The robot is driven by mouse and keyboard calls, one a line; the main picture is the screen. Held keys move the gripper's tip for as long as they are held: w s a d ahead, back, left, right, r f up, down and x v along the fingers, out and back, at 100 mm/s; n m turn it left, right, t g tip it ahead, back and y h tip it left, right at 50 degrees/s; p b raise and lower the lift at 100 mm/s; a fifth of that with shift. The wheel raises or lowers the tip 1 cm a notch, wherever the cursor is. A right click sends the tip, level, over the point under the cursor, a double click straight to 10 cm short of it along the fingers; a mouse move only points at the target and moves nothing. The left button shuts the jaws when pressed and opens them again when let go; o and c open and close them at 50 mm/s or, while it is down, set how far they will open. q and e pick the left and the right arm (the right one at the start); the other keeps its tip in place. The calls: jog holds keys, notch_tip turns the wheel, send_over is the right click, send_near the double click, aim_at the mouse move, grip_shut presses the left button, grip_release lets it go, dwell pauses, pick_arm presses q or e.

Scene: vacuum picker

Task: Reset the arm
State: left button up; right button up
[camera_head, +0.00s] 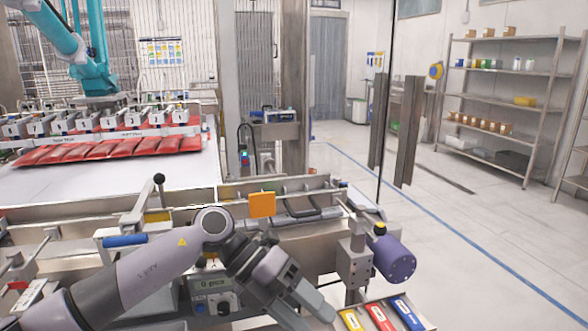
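A teal robot arm (62,32) stands at the upper left, its lower end over a picker head (95,125) with a row of grey blocks. Red packs (110,148) lie in a row under that head on a white surface. My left arm reaches in from the lower left across the machine front. Its gripper (305,308) points down and right, near the bottom edge, left of the coloured boxes. I cannot tell whether its fingers are apart, and I see nothing held in it. My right gripper is out of view.
A black-knobbed lever (158,180), blue handle (125,240), orange plate (262,204) and purple cylinder (394,260) stand along the machine. A control box (212,285) sits below my arm. Yellow, red and blue boxes (380,318) lie lower right. Floor (490,240) is clear beyond.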

pick_arm(q)
jog(key=s+d+n+h, duration=0.3)
jog(key=d+h, duration=0.2)
jog(key=h, duration=0.2)
jog(key=w+a+f+n+t+y, duration=0.1)
jog(key=a+f+n+t+y, duration=0.45)
jog(key=n+t, duration=0.7)
jog(key=w+a+f+n+t+y, duration=0.1)
jog(key=a+f+n+t+y, duration=0.1)
jog(key=a+f+n+t, duration=1.05)
jog(key=s+a+f+n+g+y, duration=0.3)
jog(key=s+a+f+n+g, duration=0.1)
jog(key=s, duration=0.4)
jog(key=s+a+f+n+g+y, duration=0.4)
jog(key=s+a+f+n+g, duration=0.1)
jog(key=s+f+n+g, duration=0.1)
jog(key=shift+s+f+n+g+p, duration=0.3)
jog(key=shift+s+f, duration=0.05)
jog(key=shift+s, duration=0.55)
